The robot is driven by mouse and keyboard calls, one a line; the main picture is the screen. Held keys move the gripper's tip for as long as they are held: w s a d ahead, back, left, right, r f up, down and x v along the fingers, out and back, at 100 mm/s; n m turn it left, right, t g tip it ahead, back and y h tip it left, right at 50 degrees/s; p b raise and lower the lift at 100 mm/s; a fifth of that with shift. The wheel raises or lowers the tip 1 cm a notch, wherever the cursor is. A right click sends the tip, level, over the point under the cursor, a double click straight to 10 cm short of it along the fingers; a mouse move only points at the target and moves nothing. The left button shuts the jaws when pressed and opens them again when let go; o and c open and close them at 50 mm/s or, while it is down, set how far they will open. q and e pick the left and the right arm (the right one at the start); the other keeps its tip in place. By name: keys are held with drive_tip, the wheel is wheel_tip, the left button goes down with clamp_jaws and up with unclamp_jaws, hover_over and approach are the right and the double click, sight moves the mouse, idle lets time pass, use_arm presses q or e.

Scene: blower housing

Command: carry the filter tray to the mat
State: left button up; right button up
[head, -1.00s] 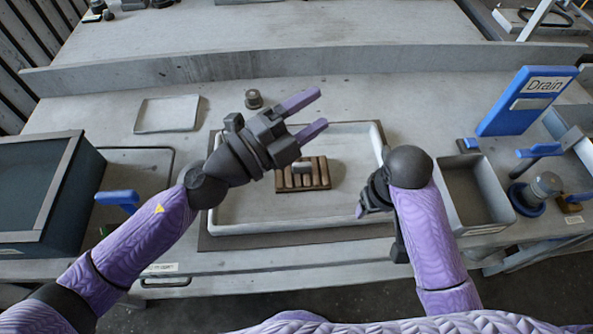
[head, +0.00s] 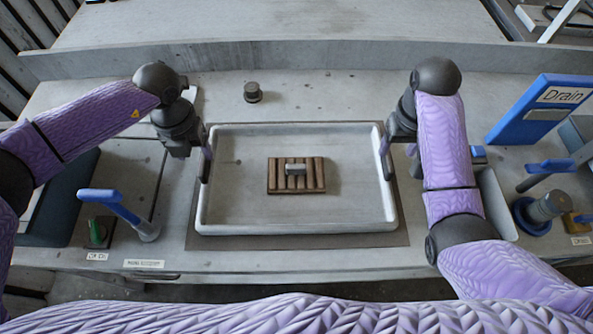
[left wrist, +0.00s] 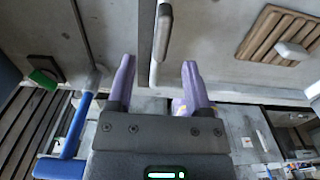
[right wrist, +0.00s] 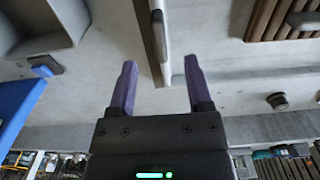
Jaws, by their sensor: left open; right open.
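The filter tray (head: 300,229) is a wide pale tray with a raised rim, lying flat at the middle of the bench. A brown slatted piece (head: 272,188) with a grey grip lies inside it. A dark grey-brown mat (head: 350,241) shows around and under the tray. My left gripper (head: 202,172) is open at the tray's left wall; the left wrist view shows a wall section (left wrist: 163,35) ahead, between the finger lines. My right gripper (head: 400,168) is open at the right wall, a finger on each side; the wall also shows in the right wrist view (right wrist: 161,35).
A small dark knob (head: 252,92) stands behind the tray. A blue Drain sign (head: 538,108) stands at the back right. A grey bin (head: 495,205) is partly hidden by my right arm.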

sight(206, 173)
use_arm(q)
wheel_tip(206, 173, down, 8)
drive_tip(key=shift+d+f, duration=0.1)
drive_tip(key=shift+f, duration=0.1)
use_arm(e)
wheel_tip(206, 173, down, 8)
drive_tip(key=shift+f, duration=0.25)
use_arm(q)
clamp_jaws()
use_arm(e)
clamp_jaws()
use_arm(q)
drive_tip(key=shift+r, duration=0.1)
use_arm(e)
drive_tip(key=shift+r, duration=0.1)
idle(0.5)
